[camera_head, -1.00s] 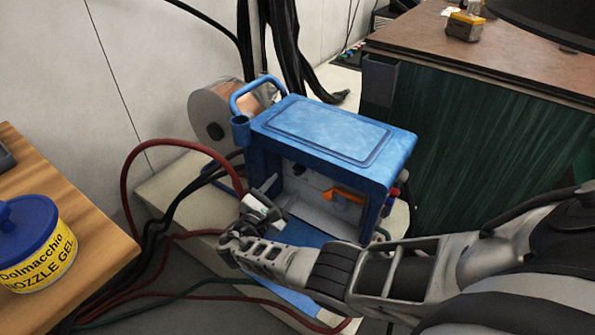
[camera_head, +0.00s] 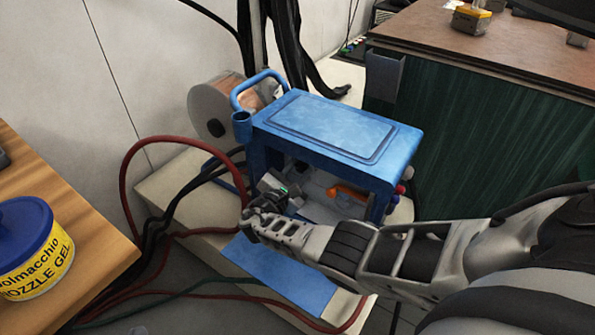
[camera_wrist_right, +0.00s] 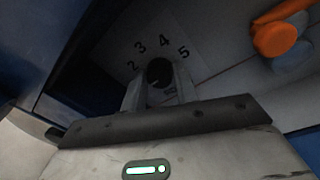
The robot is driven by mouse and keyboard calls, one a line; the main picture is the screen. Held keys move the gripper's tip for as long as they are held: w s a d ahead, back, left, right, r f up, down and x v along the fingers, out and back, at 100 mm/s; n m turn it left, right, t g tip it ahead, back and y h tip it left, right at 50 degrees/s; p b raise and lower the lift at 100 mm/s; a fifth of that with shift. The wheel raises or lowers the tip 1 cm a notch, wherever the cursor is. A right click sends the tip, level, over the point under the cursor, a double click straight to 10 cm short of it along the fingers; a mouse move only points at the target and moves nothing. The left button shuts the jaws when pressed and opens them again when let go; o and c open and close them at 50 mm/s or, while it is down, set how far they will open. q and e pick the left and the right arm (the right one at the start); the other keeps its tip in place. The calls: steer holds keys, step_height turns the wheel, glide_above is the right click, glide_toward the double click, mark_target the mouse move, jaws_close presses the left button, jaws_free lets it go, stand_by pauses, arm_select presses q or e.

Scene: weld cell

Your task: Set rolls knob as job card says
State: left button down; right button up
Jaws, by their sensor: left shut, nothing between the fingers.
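The blue wire feeder (camera_head: 335,133) stands open at the front with its blue flap (camera_head: 278,272) folded down. In the right wrist view, the dark round rolls knob (camera_wrist_right: 159,73) sits on a pale dial plate (camera_wrist_right: 128,52) with the printed numbers 2, 3, 4 and 5 showing. The knob's pointer cannot be made out. My right gripper (camera_head: 275,186) reaches into the feeder's opening. In the wrist view its fingertips (camera_wrist_right: 160,85) lie on either side of the knob; whether they press on it cannot be told. My left gripper and a job card are not in view.
An orange lever (camera_head: 347,193) is to the right inside the feeder and also shows in the wrist view (camera_wrist_right: 277,38). Red and dark hoses (camera_head: 128,180) run along the left. A nozzle gel tub (camera_head: 35,250) stands on a wooden table. A green-sided bench (camera_head: 470,150) stands right.

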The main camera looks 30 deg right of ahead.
arm_select(q)
steer(key=shift+f+b, duration=0.15)
steer(key=shift+b, duration=0.15)
arm_select(e)
steer(key=shift+m, duration=0.3)
steer(key=shift+f, duration=0.1)
steer(key=m+b, duration=0.2)
steer(key=shift+f+m, duration=0.15)
steer(key=shift+m, duration=0.15)
steer(key=shift+m+b, duration=0.45)
steer(key=shift+m, duration=0.05)
steer(key=shift+m+h+b, duration=0.3)
steer(key=shift+m+b, duration=0.3)
steer(key=shift+m, duration=0.2)
steer(key=m+b, duration=0.2)
steer(key=shift+m, duration=0.3)
arm_select(q)
steer(key=shift+w+d+r+n+t+h+b, duration=0.15)
steer(key=shift+d+r+n+t+h, duration=0.35)
steer(key=shift+r+h, duration=0.3)
steer(key=shift+w+d+r+n+t+h+b, duration=0.15)
steer(key=shift+d+r+n+t+h, duration=0.3)
steer(key=shift+r+t+h, duration=0.35)
arm_select(e)
steer(key=shift+m, duration=0.4)
arm_select(q)
steer(key=shift+r, duration=0.1)
